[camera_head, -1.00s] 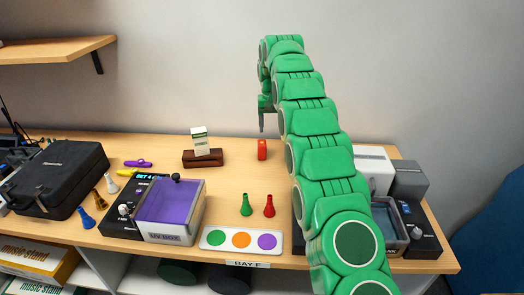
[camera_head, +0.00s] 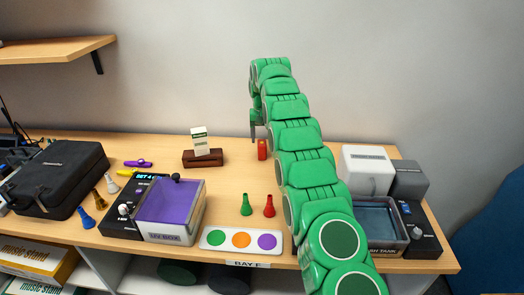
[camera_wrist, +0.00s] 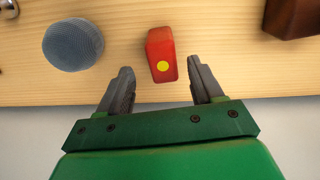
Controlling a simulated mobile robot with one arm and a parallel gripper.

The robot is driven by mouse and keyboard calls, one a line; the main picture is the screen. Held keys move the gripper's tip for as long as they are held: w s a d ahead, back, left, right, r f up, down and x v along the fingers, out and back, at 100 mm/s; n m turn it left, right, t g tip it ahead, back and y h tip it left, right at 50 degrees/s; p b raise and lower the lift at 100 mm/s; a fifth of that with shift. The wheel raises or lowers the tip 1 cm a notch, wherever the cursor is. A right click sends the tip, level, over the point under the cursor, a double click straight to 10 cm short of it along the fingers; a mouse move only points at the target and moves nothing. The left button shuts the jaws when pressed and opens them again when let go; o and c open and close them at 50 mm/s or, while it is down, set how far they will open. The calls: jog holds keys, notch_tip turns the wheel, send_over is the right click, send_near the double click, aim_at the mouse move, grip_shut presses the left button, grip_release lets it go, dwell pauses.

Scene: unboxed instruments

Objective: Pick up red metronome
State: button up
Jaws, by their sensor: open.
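The red metronome (camera_head: 262,150) is a small red block standing at the back of the table, right of the brown wooden block. In the wrist view the red metronome (camera_wrist: 161,55) shows a yellow dot and lies just ahead of the fingertips, centred between them. My gripper (camera_wrist: 160,78) is open and empty, one grey finger on each side of its near end, with gaps on both sides. In the head view my gripper (camera_head: 254,135) points down beside and above the metronome. My arm hides part of the table to the right.
A brown block with a white card (camera_head: 200,142) stands to the left. A grey mesh ball (camera_wrist: 73,44) is left of the metronome in the wrist view. A white box (camera_head: 367,170) is at the right.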

aim_at(262, 142)
jog(key=shift+s+a+f, duration=0.1)
jog(key=shift+f, duration=1.35)
jog(key=shift+a+f, duration=0.1)
jog(key=shift+f, duration=1.35)
jog(key=c, duration=1.1)
